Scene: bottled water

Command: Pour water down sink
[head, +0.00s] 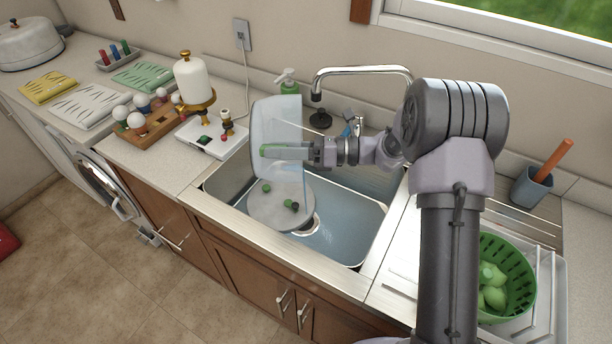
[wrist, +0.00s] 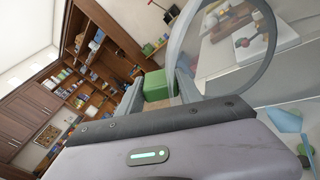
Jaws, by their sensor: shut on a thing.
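My gripper (head: 285,152) is over the sink (head: 345,235), with its fingers closed at a large clear, see-through container (head: 276,112). The container is tilted on its side above the basin. Its curved clear rim (wrist: 272,55) shows close up in the wrist view, beside my gripper (wrist: 170,88). I cannot tell whether any water is in the container. Below it, a pale round disc (head: 270,212) with several small dark green bits shows in the basin, next to the drain (head: 309,226). The chrome faucet (head: 360,70) stands behind the sink.
A green soap bottle (head: 288,82) stands behind the sink. To the left are a white canister on a gold stand (head: 193,80), a white board (head: 212,139) and a wooden holder (head: 150,122).

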